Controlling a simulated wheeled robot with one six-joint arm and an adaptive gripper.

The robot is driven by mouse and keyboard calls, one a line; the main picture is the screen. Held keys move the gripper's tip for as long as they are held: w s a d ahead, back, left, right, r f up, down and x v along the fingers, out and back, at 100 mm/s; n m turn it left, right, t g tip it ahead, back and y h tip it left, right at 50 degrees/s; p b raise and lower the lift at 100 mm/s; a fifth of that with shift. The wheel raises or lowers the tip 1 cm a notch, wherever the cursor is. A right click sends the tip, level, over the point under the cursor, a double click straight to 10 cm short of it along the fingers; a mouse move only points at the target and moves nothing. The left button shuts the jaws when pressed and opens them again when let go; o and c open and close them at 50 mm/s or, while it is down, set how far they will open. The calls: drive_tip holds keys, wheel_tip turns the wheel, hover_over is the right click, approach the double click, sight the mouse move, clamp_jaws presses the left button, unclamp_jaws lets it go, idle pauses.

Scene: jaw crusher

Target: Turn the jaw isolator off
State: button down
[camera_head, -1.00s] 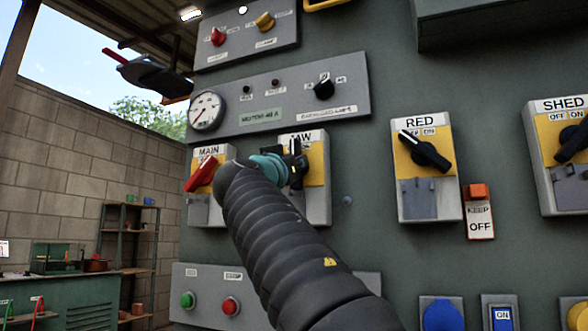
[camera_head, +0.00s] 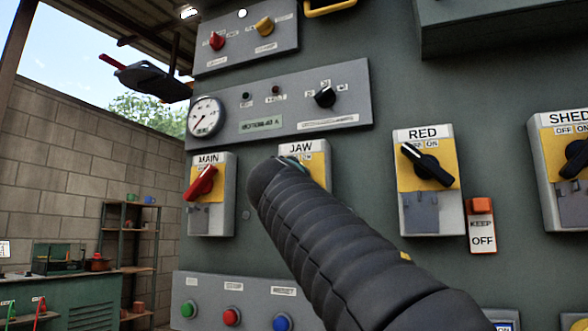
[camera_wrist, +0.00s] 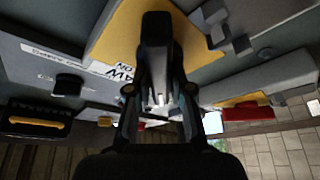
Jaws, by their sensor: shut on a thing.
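The jaw isolator (camera_head: 318,150) is a grey box with a yellow plate and a JAW label on the panel. My arm covers its lower part and its handle in the head view. In the wrist view its black handle (camera_wrist: 157,45) stands between the two fingers of my gripper (camera_wrist: 158,92), in front of the yellow plate (camera_wrist: 115,38). My gripper is shut on this handle. In the head view my gripper is almost wholly hidden behind my wrist. The handle's setting cannot be read clearly.
The main isolator (camera_head: 205,185) with a red handle is close on the left. The red isolator (camera_head: 428,180) and the shed isolator (camera_head: 570,165) are to the right. A gauge panel (camera_head: 350,95) is above, and a push-button panel (camera_head: 205,290) is below.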

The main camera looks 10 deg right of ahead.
drive_tip(key=shift+n, duration=0.3)
drive_tip(key=c, duration=1)
unclamp_jaws()
drive_tip(key=shift+c, duration=0.2)
drive_tip(key=v, duration=1.2)
drive_tip(key=shift+r, duration=0.1)
